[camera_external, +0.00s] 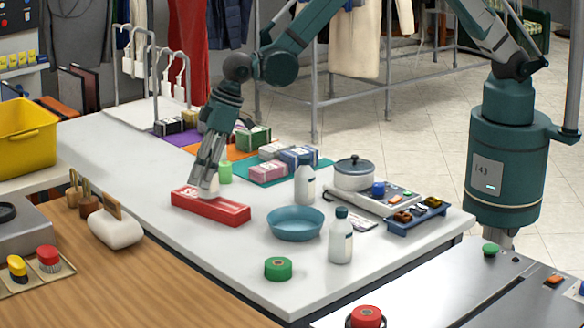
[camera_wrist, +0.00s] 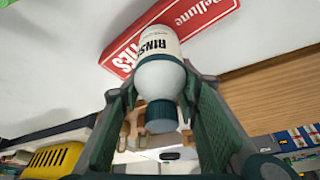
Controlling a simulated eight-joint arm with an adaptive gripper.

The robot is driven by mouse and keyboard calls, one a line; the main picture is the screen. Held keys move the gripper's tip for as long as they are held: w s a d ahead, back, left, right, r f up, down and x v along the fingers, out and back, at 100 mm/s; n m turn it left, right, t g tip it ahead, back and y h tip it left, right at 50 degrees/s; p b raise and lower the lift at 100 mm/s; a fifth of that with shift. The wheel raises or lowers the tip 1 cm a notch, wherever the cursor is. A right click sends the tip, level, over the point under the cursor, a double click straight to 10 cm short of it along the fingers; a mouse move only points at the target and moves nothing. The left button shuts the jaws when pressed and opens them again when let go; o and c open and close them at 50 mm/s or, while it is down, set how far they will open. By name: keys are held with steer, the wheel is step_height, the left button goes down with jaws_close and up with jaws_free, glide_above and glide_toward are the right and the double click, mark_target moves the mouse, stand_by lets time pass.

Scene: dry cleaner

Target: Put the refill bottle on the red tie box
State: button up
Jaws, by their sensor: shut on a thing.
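My gripper (camera_external: 208,178) is shut on a white bottle (camera_wrist: 158,78) with a teal cap and a label reading "RINSE". The bottle sits between both fingers in the wrist view, its cap toward my wrist. The red tie box (camera_external: 226,211), marked "TIES", lies flat on the white counter. It also shows in the wrist view (camera_wrist: 198,17), behind the bottle's far end. In the external view the held bottle (camera_external: 209,188) is at the left part of the box's top. I cannot tell whether they touch. The fingers hide part of the bottle.
Two similar white bottles stand on the counter, one behind the blue bowl (camera_external: 295,223) and one at front (camera_external: 340,238). A green bottle (camera_external: 225,172) stands behind my gripper. A lidded pot (camera_external: 353,177) and a green tape roll (camera_external: 278,269) are farther right.

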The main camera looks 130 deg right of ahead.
steer(key=shift+f, duration=0.4)
steer(key=shift+f, duration=0.2)
steer(key=o, duration=1)
steer(key=shift+r, duration=0.15)
steer(key=shift+v, duration=6.05)
steer(key=shift+d, duration=0.1)
